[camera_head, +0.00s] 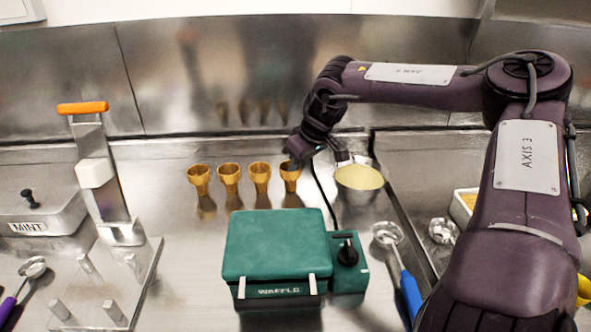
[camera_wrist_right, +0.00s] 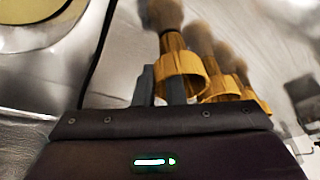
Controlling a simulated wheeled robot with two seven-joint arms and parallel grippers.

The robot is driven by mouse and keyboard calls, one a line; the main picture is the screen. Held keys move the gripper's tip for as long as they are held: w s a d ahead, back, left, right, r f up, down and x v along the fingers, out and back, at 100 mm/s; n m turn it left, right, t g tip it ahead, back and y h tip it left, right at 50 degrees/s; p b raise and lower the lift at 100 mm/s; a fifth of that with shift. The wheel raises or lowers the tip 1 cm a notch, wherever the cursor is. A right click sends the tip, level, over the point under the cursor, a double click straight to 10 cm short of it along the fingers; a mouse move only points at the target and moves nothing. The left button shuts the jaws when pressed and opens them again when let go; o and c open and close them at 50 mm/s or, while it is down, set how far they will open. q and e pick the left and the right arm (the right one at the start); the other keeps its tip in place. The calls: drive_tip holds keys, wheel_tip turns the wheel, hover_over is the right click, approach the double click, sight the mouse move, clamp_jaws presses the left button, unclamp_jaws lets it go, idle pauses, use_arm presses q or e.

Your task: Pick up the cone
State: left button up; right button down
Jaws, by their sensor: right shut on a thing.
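Several golden-brown cones stand upright in a row at the back of the steel counter. My right gripper (camera_head: 296,160) reaches down from the right to the rightmost cone (camera_head: 290,178). In the right wrist view, the right gripper's two grey fingers (camera_wrist_right: 161,84) are at the rim of the nearest cone (camera_wrist_right: 181,80). One finger appears inside the rim and the other outside, shut on the cone's wall. The base of this cone still seems to be at the counter. The other cones (camera_head: 229,178) stand to its left, apart from it. My left gripper is not in view.
A green waffle maker (camera_head: 278,245) stands in front of the cones. A round container with pale yellow contents (camera_head: 360,178) is right of the gripper. A metal stand with an orange handle (camera_head: 83,108) is at left. A blue-handled scoop (camera_head: 410,290) lies at right.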

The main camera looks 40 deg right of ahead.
wheel_tip(320, 180, up, 20)
drive_tip(key=shift+f, duration=0.15)
idle(0.3)
